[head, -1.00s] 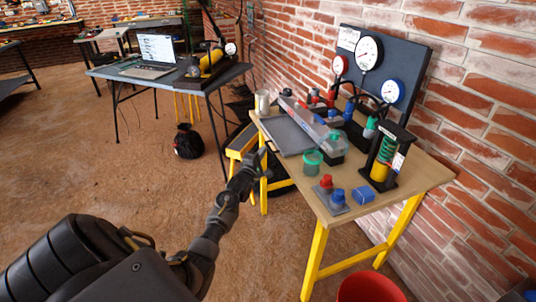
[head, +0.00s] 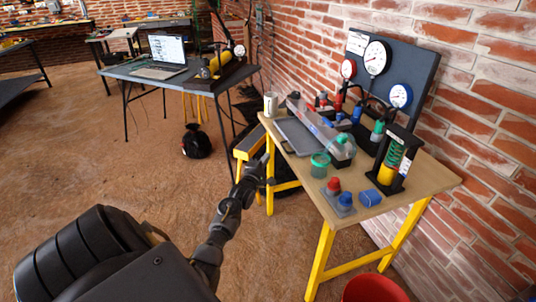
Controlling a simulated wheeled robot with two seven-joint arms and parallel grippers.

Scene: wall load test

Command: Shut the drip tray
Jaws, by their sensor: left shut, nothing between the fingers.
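The drip tray (head: 296,138) is a flat grey tray at the left side of the wooden table, under a long clear cover and next to the table's near-left edge. How far it stands out is hard to tell. My left gripper (head: 267,168) is shut and empty. It is just off the table's left edge, in front of the yellow leg, close to the tray's outer side and seemingly apart from it. My right gripper is not in view.
On the wooden table (head: 411,194) are a green cup (head: 320,165), red and blue knobs (head: 339,196), a blue block (head: 370,198) and a spring stand (head: 396,160). A gauge board (head: 378,75) stands behind. A yellow stool (head: 247,147) is left of the table. A red bucket (head: 372,289) is below.

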